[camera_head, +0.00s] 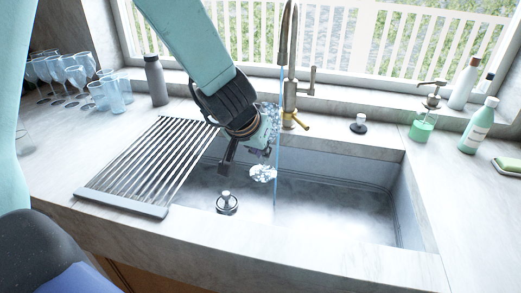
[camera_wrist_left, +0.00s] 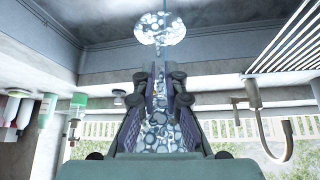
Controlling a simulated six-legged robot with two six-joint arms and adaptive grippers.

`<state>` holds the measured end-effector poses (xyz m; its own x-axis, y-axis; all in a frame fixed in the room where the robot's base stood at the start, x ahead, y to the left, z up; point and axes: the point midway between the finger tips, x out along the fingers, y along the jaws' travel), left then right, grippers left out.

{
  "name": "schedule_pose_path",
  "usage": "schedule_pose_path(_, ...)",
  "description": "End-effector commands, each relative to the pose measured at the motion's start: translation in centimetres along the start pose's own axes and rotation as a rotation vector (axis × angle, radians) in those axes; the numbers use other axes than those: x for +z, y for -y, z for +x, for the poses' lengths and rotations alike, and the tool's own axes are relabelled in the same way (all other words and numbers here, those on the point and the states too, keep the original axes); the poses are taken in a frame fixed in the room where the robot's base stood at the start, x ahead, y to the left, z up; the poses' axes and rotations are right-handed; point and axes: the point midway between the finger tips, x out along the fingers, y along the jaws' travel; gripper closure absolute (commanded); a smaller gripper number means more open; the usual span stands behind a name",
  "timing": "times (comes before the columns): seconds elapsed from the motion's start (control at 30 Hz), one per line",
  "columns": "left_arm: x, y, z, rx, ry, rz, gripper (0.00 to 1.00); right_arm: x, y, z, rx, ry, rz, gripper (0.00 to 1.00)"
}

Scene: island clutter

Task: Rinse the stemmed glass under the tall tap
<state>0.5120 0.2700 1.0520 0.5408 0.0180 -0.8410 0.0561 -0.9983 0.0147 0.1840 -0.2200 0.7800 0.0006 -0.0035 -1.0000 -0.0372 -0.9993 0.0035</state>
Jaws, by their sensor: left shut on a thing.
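My left gripper (camera_head: 246,150) reaches down over the sink and is shut on the stemmed glass. The clear, bubbly-patterned bowl of the stemmed glass (camera_head: 270,113) shows just beyond the jaws, and its round foot shows lower, so it looks about upright. In the left wrist view the bowl (camera_wrist_left: 165,132) shows between the fingers (camera_wrist_left: 165,92), with the foot beyond the fingertips. The tall tap (camera_head: 290,75) stands behind the sink. A thin blue water stream falls from it beside or onto the glass; I cannot tell which. The right gripper is not in view.
The sink (camera_head: 340,205) is otherwise roomy, with a drain plug (camera_head: 227,203). A slatted drying rack (camera_head: 150,165) lies at its left. Several glasses (camera_head: 75,78) and a grey bottle (camera_head: 156,80) stand back left. Soap bottles (camera_head: 479,125) and a sponge (camera_head: 507,166) are at right.

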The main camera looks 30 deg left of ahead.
Motion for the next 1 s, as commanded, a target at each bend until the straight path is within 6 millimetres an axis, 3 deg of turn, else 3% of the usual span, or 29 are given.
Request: schedule_pose_path(1.0, -7.2, 1.1, 4.2, -0.002, -0.001, 0.0, 1.0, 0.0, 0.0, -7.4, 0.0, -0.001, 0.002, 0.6)
